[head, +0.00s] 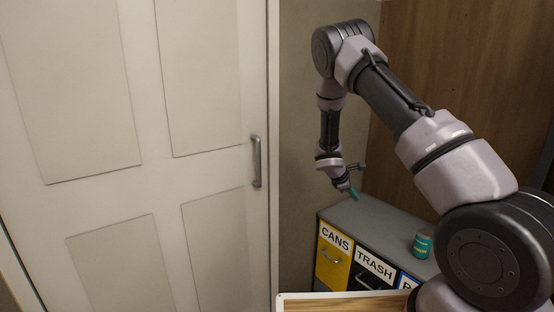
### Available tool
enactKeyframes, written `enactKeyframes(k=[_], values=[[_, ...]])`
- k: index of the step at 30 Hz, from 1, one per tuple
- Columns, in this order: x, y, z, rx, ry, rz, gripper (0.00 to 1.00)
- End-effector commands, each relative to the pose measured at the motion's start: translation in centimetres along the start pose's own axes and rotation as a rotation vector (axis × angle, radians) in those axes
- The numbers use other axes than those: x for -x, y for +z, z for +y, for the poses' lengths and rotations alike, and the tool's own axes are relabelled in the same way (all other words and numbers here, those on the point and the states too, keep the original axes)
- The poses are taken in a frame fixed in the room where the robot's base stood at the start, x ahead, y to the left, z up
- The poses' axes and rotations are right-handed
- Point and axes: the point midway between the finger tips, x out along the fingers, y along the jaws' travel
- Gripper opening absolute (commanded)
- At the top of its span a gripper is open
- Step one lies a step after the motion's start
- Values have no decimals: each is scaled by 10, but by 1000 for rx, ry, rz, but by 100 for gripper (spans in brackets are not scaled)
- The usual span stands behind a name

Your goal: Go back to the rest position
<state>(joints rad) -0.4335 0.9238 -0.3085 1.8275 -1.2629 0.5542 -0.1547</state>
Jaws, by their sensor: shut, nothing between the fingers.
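My arm reaches from the lower right up and over to the middle of the head view, then hangs down. My gripper (353,194), with teal fingertips, is at its lower end, in the air above the left part of a grey cabinet top (367,217). It is shut and holds nothing. It is apart from the teal can (422,246), which stands upright on the cabinet top to the right, close to my arm in the picture.
The cabinet has a yellow drawer labelled CANS (333,258), a black one labelled TRASH (372,272) and a partly hidden blue one (407,281). A white door (150,150) with a metal handle (257,161) is at left. A light-edged wooden surface (340,303) is at the bottom.

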Motion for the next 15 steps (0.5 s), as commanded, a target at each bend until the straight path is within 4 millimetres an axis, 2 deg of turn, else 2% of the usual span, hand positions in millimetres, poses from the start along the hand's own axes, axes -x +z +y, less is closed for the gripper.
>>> enactKeyframes(k=[1,6,11,15], values=[[23,18,11,-97,-13,15,0],[88,71,25,-393,-75,60,0],[149,118,25,-654,-142,113,0],[202,156,17,-867,-204,169,0]])
